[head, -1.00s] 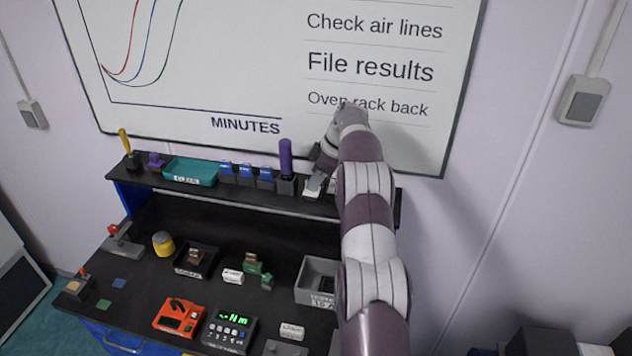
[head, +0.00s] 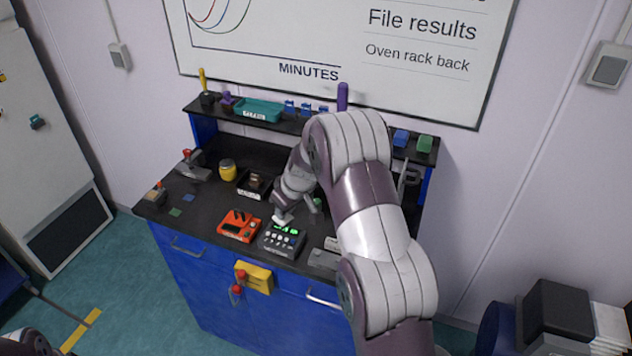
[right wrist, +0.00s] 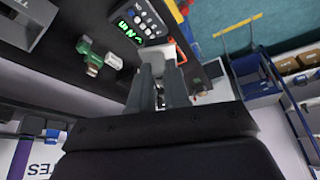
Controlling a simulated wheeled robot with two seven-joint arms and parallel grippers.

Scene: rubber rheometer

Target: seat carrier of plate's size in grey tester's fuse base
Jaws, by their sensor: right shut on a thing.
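My right gripper (head: 285,210) is shut on a small pale carrier (head: 281,219), just behind and above the grey tester (head: 284,238) with the green display. In the right wrist view the fingers (right wrist: 160,85) close on the pale carrier (right wrist: 166,56), with the tester (right wrist: 140,20) just beyond. The carrier's markings are too small to read. A green fuse part (right wrist: 90,52) lies beside a white block (right wrist: 113,61) in the right wrist view; my arm mostly hides it in the head view. I cannot make out the grey tester's fuse base or its plate. My left gripper is out of view.
An orange tester (head: 238,225) stands left of the grey one. A grey block (head: 323,259) lies to its right. A black tray (head: 252,186) and a yellow jar (head: 228,169) stand behind. The shelf (head: 285,124) carries a teal tray (head: 258,110).

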